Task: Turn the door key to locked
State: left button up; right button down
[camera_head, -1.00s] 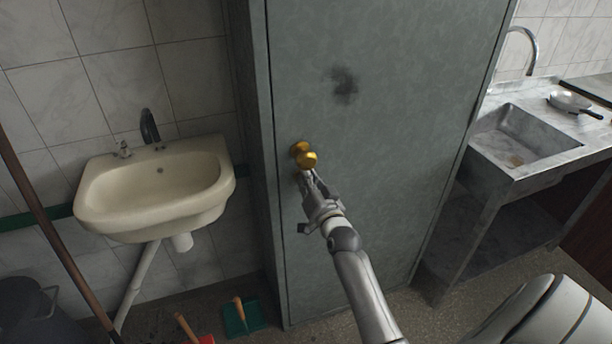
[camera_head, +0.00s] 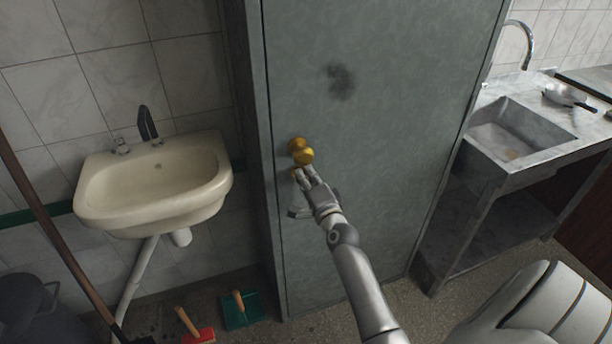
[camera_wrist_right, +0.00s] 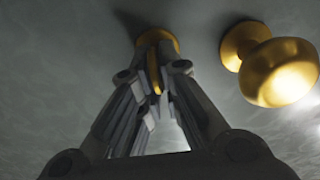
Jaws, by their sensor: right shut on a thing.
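The grey-green door (camera_head: 370,150) stands closed in the middle of the head view. A round brass knob (camera_head: 303,154) sits near its left edge, and it also shows at the right of the right wrist view (camera_wrist_right: 283,72). Just below the knob is the lock with a brass key (camera_wrist_right: 154,72), seen in the right wrist view in front of a round brass plate (camera_wrist_right: 170,40). My right gripper (camera_head: 302,174) is at the lock, its fingers closed around the key; they hide much of it. In the head view the key is mostly hidden. My left gripper is not in view.
A cream washbasin (camera_head: 155,185) hangs on the tiled wall at left. A red brush and green dustpan (camera_head: 241,310) lie on the floor by the door.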

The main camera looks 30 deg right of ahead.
jog(key=shift+m, duration=0.8)
jog(key=c, duration=1.7)
grip_release()
jog(key=shift+f, duration=0.1)
jog(key=v, duration=1.2)
